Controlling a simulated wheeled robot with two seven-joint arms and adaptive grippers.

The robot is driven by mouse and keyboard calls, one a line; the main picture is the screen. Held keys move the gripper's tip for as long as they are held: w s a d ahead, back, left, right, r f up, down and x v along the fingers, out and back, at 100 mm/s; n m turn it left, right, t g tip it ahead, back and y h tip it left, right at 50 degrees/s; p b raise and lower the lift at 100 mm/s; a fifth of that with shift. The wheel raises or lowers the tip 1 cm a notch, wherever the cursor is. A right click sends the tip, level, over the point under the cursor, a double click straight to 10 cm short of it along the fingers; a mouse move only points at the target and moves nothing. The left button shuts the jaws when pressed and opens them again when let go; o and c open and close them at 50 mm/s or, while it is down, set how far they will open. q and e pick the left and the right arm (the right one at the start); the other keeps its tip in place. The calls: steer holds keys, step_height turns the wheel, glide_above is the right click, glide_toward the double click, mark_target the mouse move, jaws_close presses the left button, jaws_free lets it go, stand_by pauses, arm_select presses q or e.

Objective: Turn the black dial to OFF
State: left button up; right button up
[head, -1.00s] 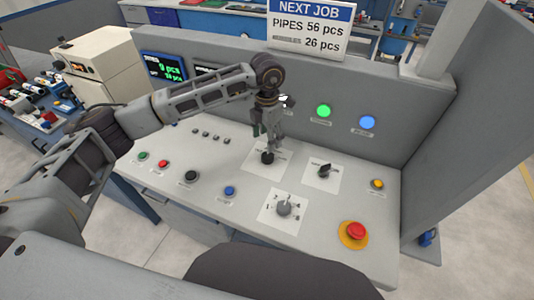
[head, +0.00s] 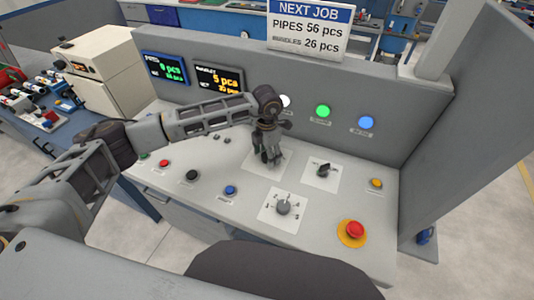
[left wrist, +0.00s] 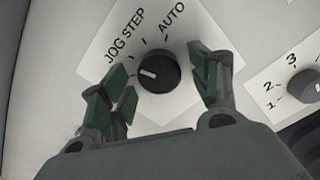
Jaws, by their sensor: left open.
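The black dial (left wrist: 157,72) sits on a white label plate (left wrist: 185,110) marked JOG, STEP and AUTO, seen in the left wrist view. Its white pointer line points to the left, below the word JOG. No OFF mark is visible; part of the plate is behind my fingers. My left gripper (left wrist: 160,92) is open, with one green-padded finger on each side of the dial and visible gaps to it. In the head view my left gripper (head: 267,155) is low over the panel and mostly hides this dial. My right gripper is not in view.
A black selector switch (head: 323,170) is on a plate to the right, and a grey numbered dial (head: 284,208) is nearer the front. A red emergency button (head: 354,230) and a blue button (head: 230,190) are on the panel (head: 205,215). An upright wall (head: 400,95) stands behind.

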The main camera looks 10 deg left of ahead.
arm_select(q)
steer(key=c, duration=1)
